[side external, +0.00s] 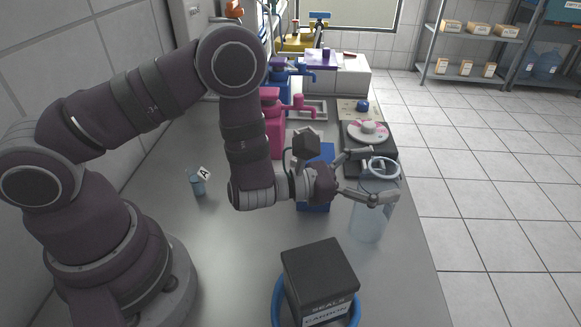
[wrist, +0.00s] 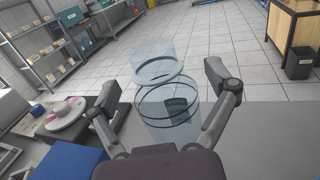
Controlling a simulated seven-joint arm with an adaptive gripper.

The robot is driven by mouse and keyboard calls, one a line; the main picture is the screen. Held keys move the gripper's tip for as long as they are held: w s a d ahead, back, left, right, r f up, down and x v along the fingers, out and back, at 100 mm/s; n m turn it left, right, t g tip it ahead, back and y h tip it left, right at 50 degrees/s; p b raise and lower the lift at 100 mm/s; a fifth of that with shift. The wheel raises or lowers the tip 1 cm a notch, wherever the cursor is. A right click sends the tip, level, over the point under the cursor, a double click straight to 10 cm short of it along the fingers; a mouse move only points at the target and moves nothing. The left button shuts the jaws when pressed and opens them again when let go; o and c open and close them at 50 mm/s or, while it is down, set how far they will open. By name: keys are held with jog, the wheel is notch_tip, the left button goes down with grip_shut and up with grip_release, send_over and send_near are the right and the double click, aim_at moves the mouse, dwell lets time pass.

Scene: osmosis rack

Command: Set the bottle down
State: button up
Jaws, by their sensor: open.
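The bottle (side external: 368,218) is a clear, see-through cylinder with a pale ring near its top. It stands upright on the grey counter near its right edge in the side view. My gripper (side external: 376,177) is open, with its fingers spread around the upper part of the bottle. In the wrist view the bottle (wrist: 168,114) shows between the two wide-apart fingers of my gripper (wrist: 162,85), with gaps on both sides. A dark green label shows through its wall. Its base is hard to make out.
A black box (side external: 320,275) sits in a blue round container in front. A blue box (side external: 314,206) is beside my wrist. A white-and-pink round device (side external: 367,133) is behind the bottle. A small cup (side external: 198,187) with an "A" tag stands left. The counter edge drops to tiled floor.

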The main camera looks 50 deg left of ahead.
notch_tip(320, 180, down, 4)
jog(key=shift+r, duration=0.1)
jog(key=shift+w+d+r, duration=0.25)
jog(key=shift+w+d, duration=0.25)
jog(key=shift+w, duration=0.25)
jog(key=shift+w+d, duration=0.2)
jog(key=shift+w, duration=0.4)
jog(key=c, duration=0.8)
